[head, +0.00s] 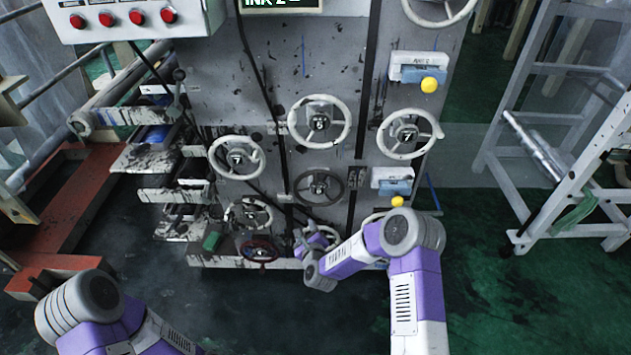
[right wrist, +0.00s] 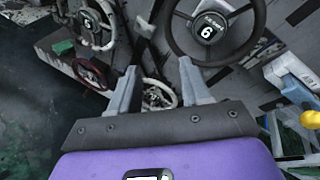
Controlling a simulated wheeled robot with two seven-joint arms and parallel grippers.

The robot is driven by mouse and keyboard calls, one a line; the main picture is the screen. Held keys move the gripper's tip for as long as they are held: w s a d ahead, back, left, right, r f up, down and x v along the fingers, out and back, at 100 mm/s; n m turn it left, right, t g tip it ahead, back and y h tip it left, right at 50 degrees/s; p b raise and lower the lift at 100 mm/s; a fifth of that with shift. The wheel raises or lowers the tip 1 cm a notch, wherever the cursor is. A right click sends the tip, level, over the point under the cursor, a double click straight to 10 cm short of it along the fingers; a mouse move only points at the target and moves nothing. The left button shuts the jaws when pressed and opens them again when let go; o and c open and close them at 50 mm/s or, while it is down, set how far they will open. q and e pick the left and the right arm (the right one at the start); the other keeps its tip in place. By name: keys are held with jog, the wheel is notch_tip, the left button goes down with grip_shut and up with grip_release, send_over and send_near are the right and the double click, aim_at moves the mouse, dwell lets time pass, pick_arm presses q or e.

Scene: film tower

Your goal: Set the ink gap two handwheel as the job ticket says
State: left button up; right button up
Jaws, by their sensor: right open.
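My right gripper (head: 312,236) is low at the front of the grey machine, below a dark handwheel (head: 318,187). In the right wrist view my right gripper (right wrist: 160,69) is open and empty. A pale handwheel (right wrist: 158,104) shows between and beyond its fingers, partly hidden. A dark handwheel marked 6 (right wrist: 239,36) is above and to the right of the fingers; one marked 5 (right wrist: 110,34) is at upper left. A red handwheel (head: 260,262) sits low to the left. No label for ink gap two or job ticket is legible. My left gripper is out of view.
A sign reading INK 2 (head: 281,4) tops the panel. Other handwheels (head: 237,175) cover the machine face. The dark floor in front is clear.

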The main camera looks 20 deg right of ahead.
aim_at(316, 184)
jog(key=w+d+r+m+t+h, duration=0.1)
jog(key=r+m, duration=0.1)
jog(key=m, duration=0.1)
jog(key=w+d+r+m+t+h, duration=0.1)
jog(key=w+d+r+m+h, duration=0.1)
jog(key=r+m, duration=0.1)
jog(key=w+d+r+m+t+h, duration=0.1)
jog(key=w+r+m, duration=0.1)
jog(key=r+m, duration=0.1)
jog(key=shift+w+d+r+m, duration=0.25)
jog(key=shift+d+m, duration=0.1)
jog(key=shift+m, duration=0.45)
jog(key=shift+b+x, duration=0.3)
jog(key=shift+x, duration=3.15)
grip_shut()
